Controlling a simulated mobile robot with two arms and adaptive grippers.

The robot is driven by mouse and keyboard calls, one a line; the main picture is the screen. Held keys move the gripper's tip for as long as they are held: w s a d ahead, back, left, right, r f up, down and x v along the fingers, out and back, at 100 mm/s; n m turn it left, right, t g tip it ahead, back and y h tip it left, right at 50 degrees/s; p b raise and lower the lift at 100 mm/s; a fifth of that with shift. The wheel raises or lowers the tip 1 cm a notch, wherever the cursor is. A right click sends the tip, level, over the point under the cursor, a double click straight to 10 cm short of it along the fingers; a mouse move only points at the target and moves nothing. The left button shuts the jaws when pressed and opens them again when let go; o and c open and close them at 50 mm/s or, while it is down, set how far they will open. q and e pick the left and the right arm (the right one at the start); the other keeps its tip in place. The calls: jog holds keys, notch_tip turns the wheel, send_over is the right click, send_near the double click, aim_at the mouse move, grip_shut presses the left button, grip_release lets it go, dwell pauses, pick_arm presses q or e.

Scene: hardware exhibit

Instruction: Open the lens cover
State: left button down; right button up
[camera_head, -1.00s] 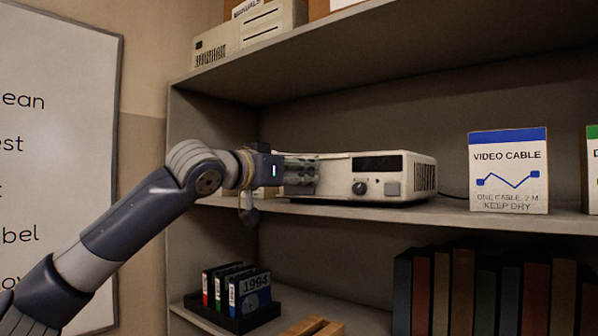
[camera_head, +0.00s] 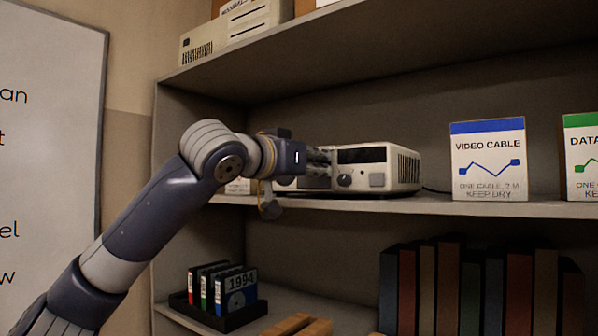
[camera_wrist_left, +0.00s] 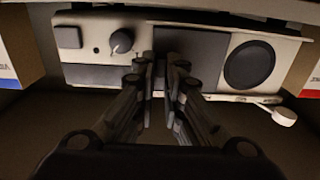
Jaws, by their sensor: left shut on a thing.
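A cream projector (camera_head: 402,168) stands on the middle shelf. Its front has a dark display, a knob (camera_head: 345,180) and a square button. In the left wrist view, which looks upside down, the round dark lens (camera_wrist_left: 249,64) shows uncovered. Beside it, between lens and knob, is the dark flat lens cover (camera_wrist_left: 212,58). My left gripper (camera_head: 328,170) is at the projector's front; its fingers (camera_wrist_left: 165,62) are close together, shut on the cover. The fingers hide the exact grip. My right gripper is not in view.
A VIDEO CABLE box (camera_head: 488,160) and a DATA box (camera_head: 582,157) stand right of the projector. A small white arm with a round end (camera_wrist_left: 284,116) sticks out by the projector. Labelled binders in a black tray (camera_head: 228,318) and books (camera_head: 470,290) are below. The upper shelf (camera_head: 400,45) hangs above.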

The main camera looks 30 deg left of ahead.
pick_arm(q)
jog(key=shift+d, duration=0.1)
jog(key=shift+a, duration=0.2)
jog(key=c, duration=1.7)
grip_release()
jog(key=s, duration=0.8)
jog(key=s+a, duration=0.1)
jog(key=s, duration=0.3)
